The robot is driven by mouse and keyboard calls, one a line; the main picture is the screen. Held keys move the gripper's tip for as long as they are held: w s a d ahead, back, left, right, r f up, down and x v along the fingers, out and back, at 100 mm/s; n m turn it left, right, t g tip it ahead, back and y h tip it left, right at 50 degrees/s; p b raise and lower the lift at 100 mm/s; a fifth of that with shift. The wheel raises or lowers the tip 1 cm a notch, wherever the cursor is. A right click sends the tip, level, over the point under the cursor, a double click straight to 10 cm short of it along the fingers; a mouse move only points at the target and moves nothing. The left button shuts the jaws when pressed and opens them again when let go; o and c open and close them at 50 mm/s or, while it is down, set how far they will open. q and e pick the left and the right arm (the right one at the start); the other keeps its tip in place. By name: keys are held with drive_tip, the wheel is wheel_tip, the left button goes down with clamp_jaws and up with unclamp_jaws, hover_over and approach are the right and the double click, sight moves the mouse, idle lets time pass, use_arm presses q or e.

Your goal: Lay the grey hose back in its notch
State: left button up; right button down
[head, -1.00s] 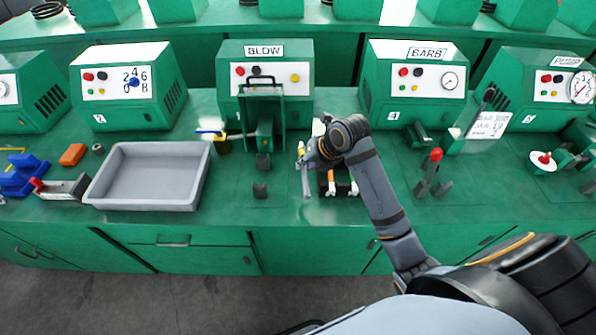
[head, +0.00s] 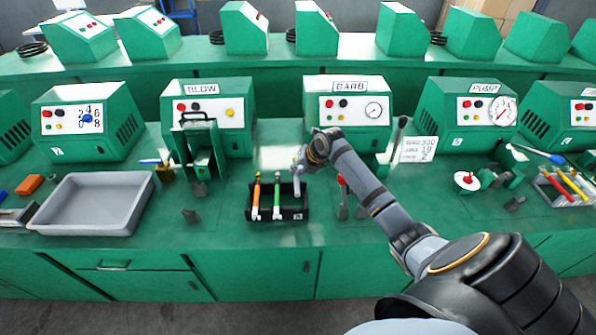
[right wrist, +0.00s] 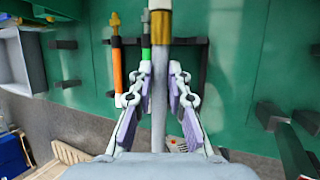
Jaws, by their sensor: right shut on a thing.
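My right gripper (head: 300,180) is shut on the grey hose (right wrist: 158,115) at the right end of the black rack (head: 266,214). In the right wrist view the hose runs lengthwise between the two fingers (right wrist: 160,70), with a brass collar (right wrist: 160,22) at its far end. An orange hose (head: 256,200) and a green hose (head: 277,200) lie in the rack, to the left of the grey one. The grey hose appears above the rack's right part. The fingers hide whether it touches the rack or its notch. My left gripper is out of view.
A grey tray (head: 92,232) stands at the left of the green bench. The BLOW machine (head: 208,115) and BARB machine (head: 345,105) stand behind. A red-topped lever (head: 342,195) stands close to the rack's right. Bench surface left of the rack is mostly clear.

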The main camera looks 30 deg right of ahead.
wheel_tip(320, 180, down, 9)
drive_tip(key=b, duration=0.6)
drive_tip(key=shift+s+d+b, duration=0.1)
drive_tip(key=shift+s+b, duration=0.05)
drive_tip(key=shift+b, duration=0.25)
drive_tip(key=shift+f+b, duration=0.35)
drive_tip(key=shift+f, duration=0.15)
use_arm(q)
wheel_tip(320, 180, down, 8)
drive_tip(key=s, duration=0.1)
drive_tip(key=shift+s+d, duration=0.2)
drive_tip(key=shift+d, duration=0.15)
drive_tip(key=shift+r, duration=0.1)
use_arm(e)
drive_tip(key=c, duration=1.2)
unclamp_jaws()
